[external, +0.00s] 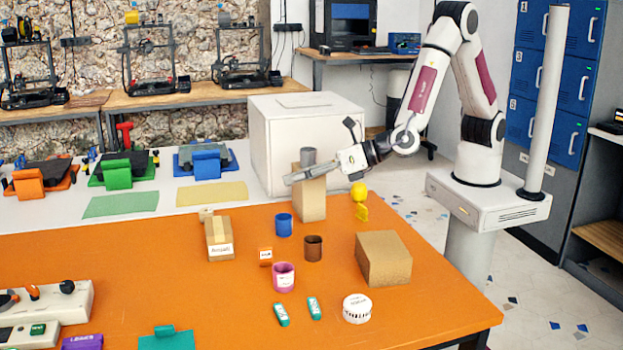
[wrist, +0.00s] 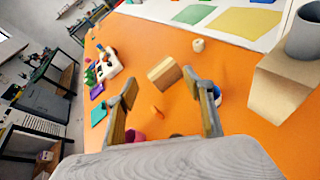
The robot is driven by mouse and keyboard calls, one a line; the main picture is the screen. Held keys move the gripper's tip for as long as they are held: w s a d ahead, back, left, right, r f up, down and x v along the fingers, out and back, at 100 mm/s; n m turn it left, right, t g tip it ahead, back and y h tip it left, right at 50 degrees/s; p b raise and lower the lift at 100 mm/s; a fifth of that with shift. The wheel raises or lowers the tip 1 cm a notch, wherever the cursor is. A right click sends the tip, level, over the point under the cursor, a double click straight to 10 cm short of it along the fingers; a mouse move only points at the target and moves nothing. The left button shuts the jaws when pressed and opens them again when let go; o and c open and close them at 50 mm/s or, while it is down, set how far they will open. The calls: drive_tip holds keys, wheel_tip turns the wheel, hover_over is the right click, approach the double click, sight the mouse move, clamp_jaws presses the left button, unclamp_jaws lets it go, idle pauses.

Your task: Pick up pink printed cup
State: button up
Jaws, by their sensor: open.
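The pink printed cup (external: 284,277) stands on the orange table, with a white label on its side. In the wrist view, a small part of the pink cup (wrist: 135,136) shows low between my fingers, mostly hidden by my gripper body. My gripper (external: 290,178) is held above the table near the tall cardboard block, well behind and above the cup. In the wrist view, my gripper (wrist: 160,82) has its two fingers spread wide with nothing held between them.
A blue cup (external: 283,225) and a brown cup (external: 313,248) stand behind the pink one. A tall cardboard block (external: 312,203) bears a grey cylinder (external: 308,157). A cardboard box (external: 383,259) lies to the right.

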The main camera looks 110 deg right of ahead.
sight(274, 274)
drive_tip(key=a+f+n+y, duration=0.2)
drive_tip(key=a+f, duration=0.2)
drive_tip(key=a, duration=0.1)
drive_tip(key=a+f+n+y, duration=0.2)
drive_tip(key=a+f+n, duration=0.1)
drive_tip(key=a+f, duration=0.1)
drive_tip(key=w+a+f+n+y, duration=0.1)
drive_tip(key=a+f+n, duration=0.2)
drive_tip(key=a, duration=0.3)
drive_tip(key=shift+f+y, duration=0.4)
drive_tip(key=shift+x, duration=1.25)
drive_tip(key=shift+x, duration=2.6)
drive_tip(key=c, duration=1)
